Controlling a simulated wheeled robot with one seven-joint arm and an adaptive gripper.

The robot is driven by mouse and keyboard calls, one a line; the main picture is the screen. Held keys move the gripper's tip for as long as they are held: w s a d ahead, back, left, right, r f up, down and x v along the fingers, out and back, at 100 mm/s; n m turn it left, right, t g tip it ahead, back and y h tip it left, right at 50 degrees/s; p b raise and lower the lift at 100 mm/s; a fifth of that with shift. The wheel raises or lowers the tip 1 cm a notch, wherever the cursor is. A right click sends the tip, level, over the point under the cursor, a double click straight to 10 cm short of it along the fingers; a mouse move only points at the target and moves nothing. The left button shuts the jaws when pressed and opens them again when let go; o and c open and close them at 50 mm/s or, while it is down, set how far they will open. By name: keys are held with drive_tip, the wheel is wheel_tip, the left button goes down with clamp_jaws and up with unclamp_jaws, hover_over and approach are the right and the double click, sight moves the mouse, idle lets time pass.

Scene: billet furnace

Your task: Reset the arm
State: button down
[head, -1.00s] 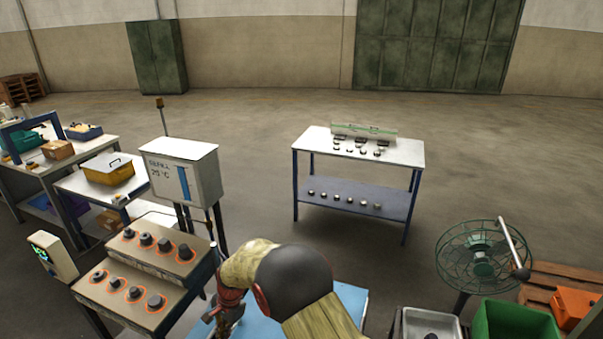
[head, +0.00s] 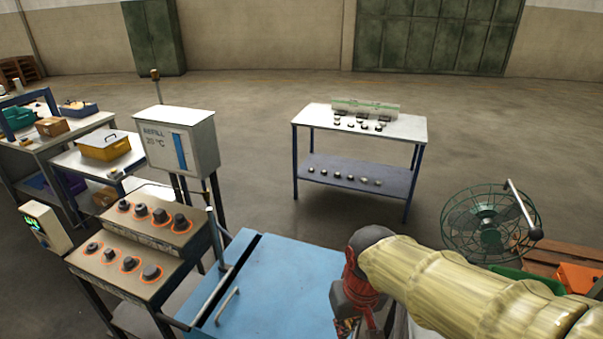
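My arm, in a yellowish sleeve with a red and dark wrist, reaches in from the right edge of the head view. My gripper (head: 350,326) points down at the bottom edge, right of the blue surface (head: 278,290). It is mostly cut off and dark, so its fingers and anything in them cannot be made out. The blue surface has a pale bar handle on its left side.
Stepped racks with dark billets ringed in orange (head: 150,245) stand at left, beside the refill box (head: 177,142). A white-topped table (head: 400,128) stands at back centre. A green fan (head: 490,222) is at right. The floor between is clear.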

drive_tip(key=s+d+r+m+t+b, duration=0.1)
drive_tip(key=s+d+m+t+b, duration=0.1)
drive_tip(key=s+d+t+b, duration=0.2)
drive_tip(key=s+d+b, duration=0.2)
drive_tip(key=s+d, duration=0.2)
drive_tip(key=d, duration=0.2)
drive_tip(key=shift+r+m+h+b, duration=0.25)
drive_tip(key=shift+m+h+b, duration=0.05)
idle(0.4)
